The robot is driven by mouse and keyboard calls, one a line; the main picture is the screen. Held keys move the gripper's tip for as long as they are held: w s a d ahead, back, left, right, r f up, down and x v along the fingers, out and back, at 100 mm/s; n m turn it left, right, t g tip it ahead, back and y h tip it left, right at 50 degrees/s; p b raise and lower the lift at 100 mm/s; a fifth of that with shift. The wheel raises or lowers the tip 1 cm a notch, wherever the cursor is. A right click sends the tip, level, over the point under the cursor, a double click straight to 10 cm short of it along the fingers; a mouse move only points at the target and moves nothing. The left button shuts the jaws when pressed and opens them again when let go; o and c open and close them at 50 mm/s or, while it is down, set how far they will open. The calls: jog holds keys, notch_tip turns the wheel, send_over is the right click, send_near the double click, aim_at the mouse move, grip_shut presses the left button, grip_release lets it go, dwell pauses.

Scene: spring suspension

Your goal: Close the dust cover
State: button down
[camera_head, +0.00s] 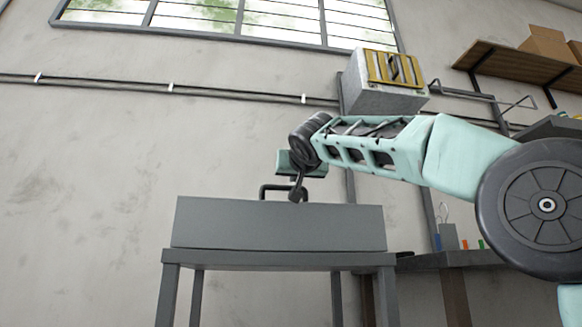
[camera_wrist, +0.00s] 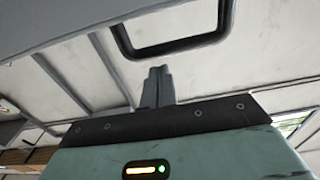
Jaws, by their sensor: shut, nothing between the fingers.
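A grey box-like body (camera_head: 280,228), which seems to include the dust cover, lies along the top of a grey table. A dark handle (camera_head: 264,191) rises behind its upper edge. In the wrist view the handle (camera_wrist: 180,50) is a dark rounded loop hanging from a grey panel (camera_wrist: 90,25). My gripper (camera_head: 298,194) is low over the body, beside the handle. In the wrist view its fingers (camera_wrist: 157,72) are together and empty, with their tips close to the loop's lower bar. I cannot tell whether they touch it. The cover's hinge is hidden.
The grey table (camera_head: 270,261) stands before a bare wall. A grey box with a yellow slatted top (camera_head: 390,80) shows behind my arm. A wooden shelf (camera_head: 505,62) is at upper right. A workbench with small items (camera_head: 450,260) is at right. Space left of the table is clear.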

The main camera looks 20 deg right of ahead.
jog(key=f+b+v, duration=0.2)
jog(key=v, duration=0.7)
jog(key=shift+s+b, duration=0.3)
jog(key=shift+s, duration=0.1)
jog(key=s+a+f+n+g+y+p, duration=0.2)
jog(key=a+f+n+g+p, duration=0.3)
jog(key=f, duration=0.6)
jog(key=s+a+f+n+g+y+p, duration=0.1)
jog(key=s+a+f+g+y+p, duration=0.15)
jog(key=a+f+p, duration=0.65)
jog(key=s+d+f+n+g+p, duration=0.2)
jog(key=s+f+g+p, duration=0.3)
jog(key=s+f, duration=0.65)
jog(key=s+d+f+n+g+p, duration=0.2)
jog(key=s+f+g+p, duration=0.35)
jog(key=s, duration=0.85)
notch_tip(320, 180, up, 35)
jog(key=p, duration=3.6)
jog(key=shift+d, duration=0.15)
